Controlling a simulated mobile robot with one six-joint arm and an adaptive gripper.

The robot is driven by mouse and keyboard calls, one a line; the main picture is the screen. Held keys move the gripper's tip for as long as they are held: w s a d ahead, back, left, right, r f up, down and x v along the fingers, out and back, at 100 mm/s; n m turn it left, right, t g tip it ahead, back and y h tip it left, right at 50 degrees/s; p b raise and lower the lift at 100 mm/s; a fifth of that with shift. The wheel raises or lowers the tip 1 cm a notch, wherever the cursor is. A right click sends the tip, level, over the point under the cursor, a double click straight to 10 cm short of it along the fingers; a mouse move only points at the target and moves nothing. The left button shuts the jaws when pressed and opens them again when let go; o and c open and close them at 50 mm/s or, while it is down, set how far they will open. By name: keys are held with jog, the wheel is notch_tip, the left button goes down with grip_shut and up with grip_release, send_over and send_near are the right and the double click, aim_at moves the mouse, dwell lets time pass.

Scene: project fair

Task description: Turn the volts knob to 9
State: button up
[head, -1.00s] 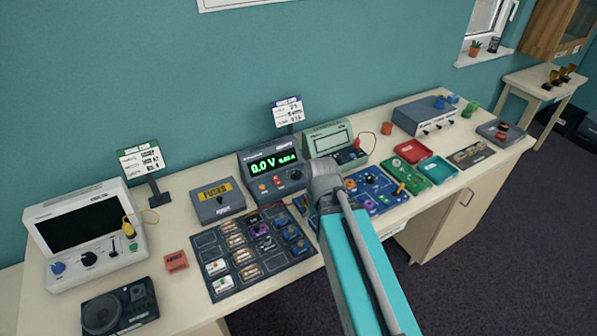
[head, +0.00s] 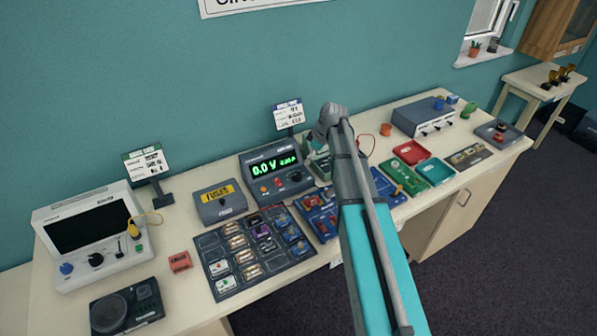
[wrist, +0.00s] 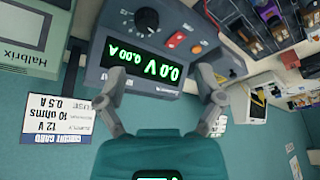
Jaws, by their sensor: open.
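The dark grey power supply (head: 275,170) stands at the back of the bench, its green display reading 0.0 V. In the wrist view it (wrist: 110,52) appears upside down, with 0.0 V and 0.00 A lit. A large dark knob (wrist: 146,19) with a pale pointer mark sits on its face; the knob also shows in the head view (head: 295,176). Its lettering is too small to read. My gripper (wrist: 157,86) is open and empty, its fingers spread across the display area, apart from the knob. In the head view my arm's end is right of the supply.
A red and an orange terminal (wrist: 178,38) sit beside the knob. A green meter (wrist: 35,45) stands close beside the supply, partly behind my arm in the head view. A sign card (head: 289,115) stands behind. A fuses box (head: 219,203) and parts tray (head: 215,268) lie left and in front.

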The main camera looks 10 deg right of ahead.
aim_at(297, 174)
jog(key=shift+w+d+r+n, duration=0.15)
jog(key=shift+w+d+n, duration=0.1)
jog(key=shift+w, duration=0.35)
jog(key=shift+w+d+r+n, duration=0.15)
jog(key=shift+w+n, duration=0.1)
jog(key=shift+w, duration=0.3)
jog(key=shift+a+f, duration=0.1)
jog(key=shift+f, duration=0.05)
jog(key=b+x, duration=1.2)
jog(key=x, duration=0.1)
jog(key=shift+w+a+f+b, duration=0.15)
jog(key=shift+a+b, duration=0.05)
jog(key=shift+b, duration=0.1)
jog(key=shift+c, duration=0.3)
jog(key=c, duration=1.1)
